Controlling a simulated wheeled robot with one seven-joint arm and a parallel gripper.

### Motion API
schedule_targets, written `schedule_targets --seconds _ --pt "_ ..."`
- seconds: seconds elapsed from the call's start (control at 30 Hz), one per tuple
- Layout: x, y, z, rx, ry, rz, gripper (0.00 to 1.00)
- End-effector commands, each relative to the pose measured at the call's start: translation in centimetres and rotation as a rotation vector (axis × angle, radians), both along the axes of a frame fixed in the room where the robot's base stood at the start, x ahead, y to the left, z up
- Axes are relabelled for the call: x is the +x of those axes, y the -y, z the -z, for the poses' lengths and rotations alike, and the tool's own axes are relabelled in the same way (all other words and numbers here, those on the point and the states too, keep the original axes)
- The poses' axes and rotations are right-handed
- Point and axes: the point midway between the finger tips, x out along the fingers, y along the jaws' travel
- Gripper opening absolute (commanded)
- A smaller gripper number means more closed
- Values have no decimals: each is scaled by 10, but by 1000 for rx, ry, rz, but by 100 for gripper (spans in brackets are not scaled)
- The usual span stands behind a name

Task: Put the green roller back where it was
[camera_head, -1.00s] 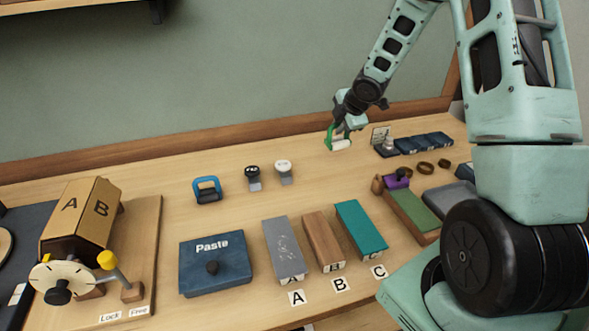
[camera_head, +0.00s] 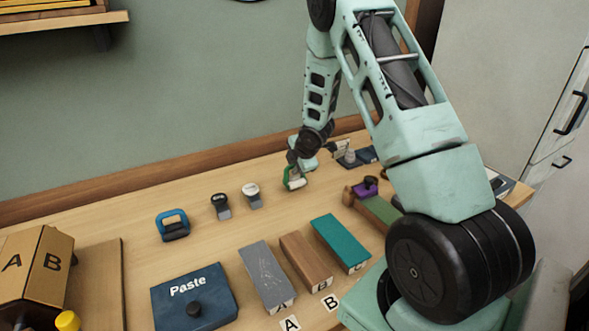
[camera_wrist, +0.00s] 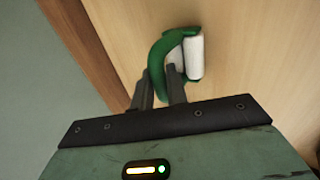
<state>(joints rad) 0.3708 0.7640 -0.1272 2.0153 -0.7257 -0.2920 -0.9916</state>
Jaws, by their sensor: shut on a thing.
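The green roller (camera_wrist: 158,62) has a green frame and a white roll, and it shows past my fingers in the wrist view. My gripper (camera_wrist: 160,95) is shut on its green frame. In the head view the green roller (camera_head: 294,183) hangs from my gripper (camera_head: 292,170) low over or at the table, near the back, right of the stamps. I cannot tell whether the roller touches the table.
A blue-handled tool (camera_head: 172,226) and two stamps (camera_head: 221,206) stand on the left. The Paste box (camera_head: 196,294) and grey, brown and teal blocks (camera_head: 341,243) lie in front. A purple thing (camera_head: 366,187) is to the right. Bare table (camera_head: 275,215) lies between.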

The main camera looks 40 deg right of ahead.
Motion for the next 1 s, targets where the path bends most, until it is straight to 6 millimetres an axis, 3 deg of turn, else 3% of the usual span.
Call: schedule_targets --seconds 0.4,0.43,0.5,0.8,1.0 --pt "0 0 11 -1 1 1 0" --pt "0 0 11 -1 1 1 18" --pt "0 0 10 -1 1 1 36" --pt "0 0 9 0 1 0 36" --pt "-7 -2 -5 0 2 0 36"
